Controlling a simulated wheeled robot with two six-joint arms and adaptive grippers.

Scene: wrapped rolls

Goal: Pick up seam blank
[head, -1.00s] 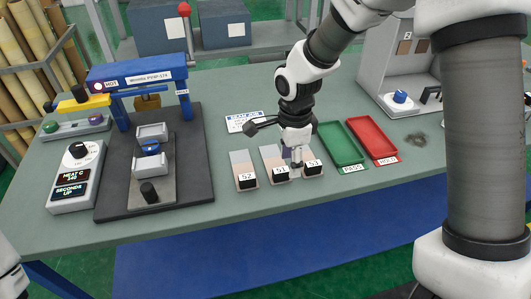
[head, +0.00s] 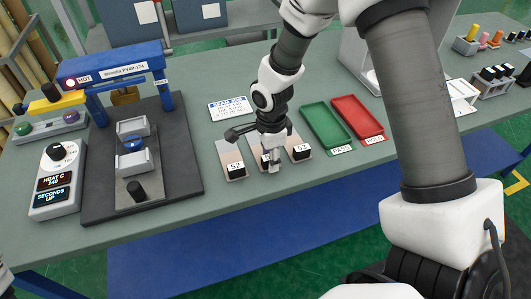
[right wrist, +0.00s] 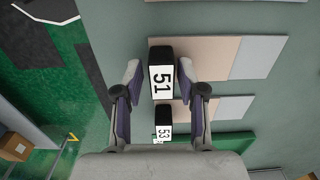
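Three flat seam blanks, each with a black labelled block at its near end, lie side by side on the bench: S2 (head: 230,152) at left, S1 in the middle, and S3 (head: 299,148) at right. My right gripper (head: 274,166) points down over S1 and hides most of it in the head view. In the right wrist view, the gripper (right wrist: 165,92) is open, with one finger on each side of the black block of S1 (right wrist: 162,75). Gaps show between block and fingers.
A green tray (head: 325,127) and a red tray (head: 357,118) lie right of the blanks. A blue-framed heat press (head: 118,68) marked HOT and its control box (head: 57,180) stand at left. A job card (head: 230,107) lies behind the blanks.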

